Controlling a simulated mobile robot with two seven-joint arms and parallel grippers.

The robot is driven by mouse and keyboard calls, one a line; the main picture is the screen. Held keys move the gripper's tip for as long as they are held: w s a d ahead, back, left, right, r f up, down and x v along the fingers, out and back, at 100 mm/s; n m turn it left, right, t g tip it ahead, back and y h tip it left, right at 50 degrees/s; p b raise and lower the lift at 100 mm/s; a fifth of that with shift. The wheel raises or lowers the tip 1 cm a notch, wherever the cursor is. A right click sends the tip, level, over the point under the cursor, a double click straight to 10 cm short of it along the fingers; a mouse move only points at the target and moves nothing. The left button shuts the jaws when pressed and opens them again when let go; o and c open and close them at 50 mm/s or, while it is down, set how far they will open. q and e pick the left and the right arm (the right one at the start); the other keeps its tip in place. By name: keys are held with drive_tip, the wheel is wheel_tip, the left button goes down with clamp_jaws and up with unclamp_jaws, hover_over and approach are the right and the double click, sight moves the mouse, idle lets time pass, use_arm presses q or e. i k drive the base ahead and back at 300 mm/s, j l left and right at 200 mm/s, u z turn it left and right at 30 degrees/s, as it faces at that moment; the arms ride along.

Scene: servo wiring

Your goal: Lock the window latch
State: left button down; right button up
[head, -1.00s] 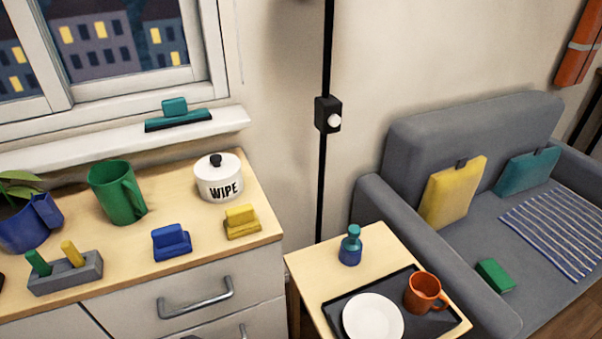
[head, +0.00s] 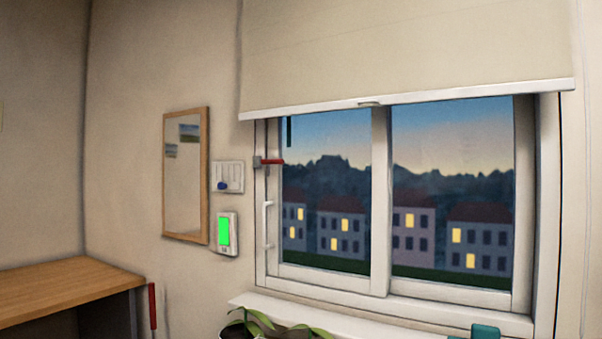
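The window (head: 381,205) fills the right half of the head view. Its latch looks to be the red lever (head: 271,161) on the left side of the frame, lying about level and pointing right from a dark grey mount. A white vertical handle (head: 268,224) sits below it on the left sash. I cannot tell from this view whether the sash is fully closed. Neither of my grippers is in view.
A pale roller blind (head: 410,50) covers the window's top. A plant (head: 262,322) and a teal object (head: 485,331) show at the bottom. A wooden desk (head: 60,288) stands at left. A mirror (head: 186,176) and a green-screened panel (head: 224,232) hang on the wall.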

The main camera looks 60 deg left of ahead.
sight(268, 162)
drive_tip(key=u, duration=2.15)
drive_tip(key=i+j+u, duration=0.25)
drive_tip(key=u, duration=0.15)
drive_tip(key=j, duration=0.1)
